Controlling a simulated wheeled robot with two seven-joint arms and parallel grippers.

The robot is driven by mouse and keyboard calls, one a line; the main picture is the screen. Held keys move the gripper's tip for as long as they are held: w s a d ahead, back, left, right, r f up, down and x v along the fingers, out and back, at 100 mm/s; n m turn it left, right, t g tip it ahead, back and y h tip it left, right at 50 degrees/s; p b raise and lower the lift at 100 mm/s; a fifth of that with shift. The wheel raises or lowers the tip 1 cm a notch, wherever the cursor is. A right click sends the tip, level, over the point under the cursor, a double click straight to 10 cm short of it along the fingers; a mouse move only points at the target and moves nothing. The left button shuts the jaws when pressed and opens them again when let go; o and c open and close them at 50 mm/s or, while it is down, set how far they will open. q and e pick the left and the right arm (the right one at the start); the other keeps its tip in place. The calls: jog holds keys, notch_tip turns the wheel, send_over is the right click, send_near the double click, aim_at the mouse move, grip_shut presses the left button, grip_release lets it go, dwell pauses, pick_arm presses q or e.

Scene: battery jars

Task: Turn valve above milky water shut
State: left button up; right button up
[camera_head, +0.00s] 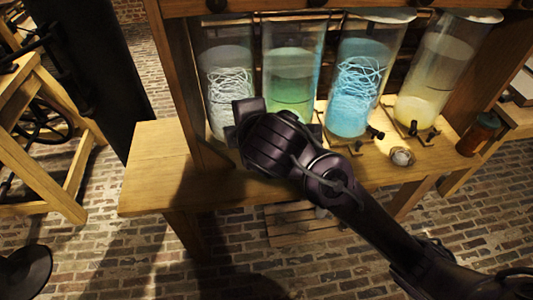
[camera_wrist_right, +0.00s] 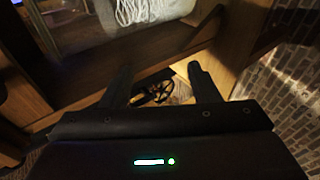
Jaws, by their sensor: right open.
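Several glass jars stand in a wooden rack. The far left jar (camera_head: 229,80) holds pale, whitish liquid and a white coil, and its lower part also shows at the top of the right wrist view (camera_wrist_right: 140,10). My right gripper (camera_head: 240,115) is in front of this jar's lower part and hides some of it. In the right wrist view the gripper (camera_wrist_right: 160,75) is open, its two fingers apart. A small dark fitting, perhaps a valve (camera_wrist_right: 155,88), shows between and beyond the fingers; contact cannot be told. In the head view my right arm covers that spot. My left gripper is not seen.
To the right stand a green jar (camera_head: 292,70), a blue jar (camera_head: 352,90) and a yellow jar (camera_head: 430,80). Dark valves (camera_head: 375,132) show below the blue and yellow jars. A brown bottle (camera_head: 478,134) stands at the right. The bench's left end (camera_head: 155,150) is clear.

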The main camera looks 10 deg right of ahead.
jog(key=s+d+f+m+g, duration=0.2)
jog(key=d+f+m, duration=0.2)
jog(key=f+m, duration=0.1)
jog(key=shift+s+d+f+m, duration=0.15)
jog(key=shift+s+f+m, duration=0.15)
jog(key=shift+f, duration=0.55)
jog(key=shift+w+f, duration=0.1)
